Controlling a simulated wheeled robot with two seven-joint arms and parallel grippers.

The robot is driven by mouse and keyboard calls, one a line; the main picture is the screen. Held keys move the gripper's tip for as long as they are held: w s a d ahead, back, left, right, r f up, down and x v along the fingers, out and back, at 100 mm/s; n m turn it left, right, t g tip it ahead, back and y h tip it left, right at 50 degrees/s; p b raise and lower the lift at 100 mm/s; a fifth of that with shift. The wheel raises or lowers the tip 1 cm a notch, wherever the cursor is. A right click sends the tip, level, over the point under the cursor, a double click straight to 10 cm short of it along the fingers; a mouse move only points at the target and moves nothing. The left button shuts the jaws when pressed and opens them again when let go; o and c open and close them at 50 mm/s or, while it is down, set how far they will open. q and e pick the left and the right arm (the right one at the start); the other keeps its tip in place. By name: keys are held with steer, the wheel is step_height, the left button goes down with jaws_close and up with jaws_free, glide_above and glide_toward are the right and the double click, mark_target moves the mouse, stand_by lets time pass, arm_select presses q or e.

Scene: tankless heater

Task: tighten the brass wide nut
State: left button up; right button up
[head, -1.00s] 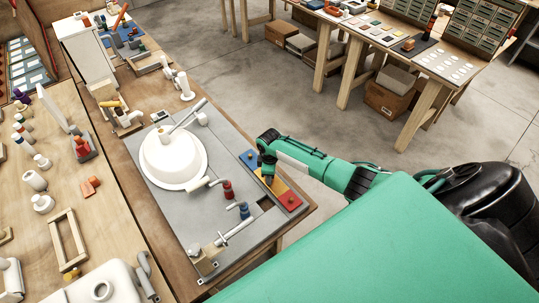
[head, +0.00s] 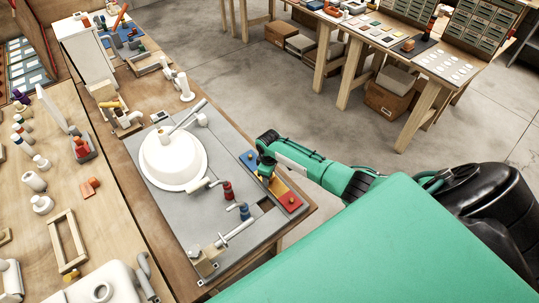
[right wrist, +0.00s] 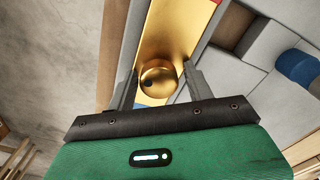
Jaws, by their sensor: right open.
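A round, shiny brass piece (right wrist: 158,78) sits on a flat brass plate (right wrist: 176,30) in the right wrist view. I cannot tell for sure that it is the wide nut. My right gripper (right wrist: 160,82) is open, with one finger on each side of the round piece and visible space at the sides. In the head view my right gripper (head: 266,170) is over the yellow middle section (head: 278,186) of a blue, yellow and red strip on the grey board, and covers part of it. My left gripper is not in view.
The grey board (head: 218,142) also carries a large white dome (head: 172,155), a red-collared pipe fitting (head: 227,190) and a blue-collared one (head: 244,211) close left of the gripper. A metal bar (head: 237,231) lies nearer.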

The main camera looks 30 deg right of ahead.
steer(key=shift+s+d+r, duration=0.1)
steer(key=shift+r, duration=2.45)
steer(key=shift+f, duration=0.1)
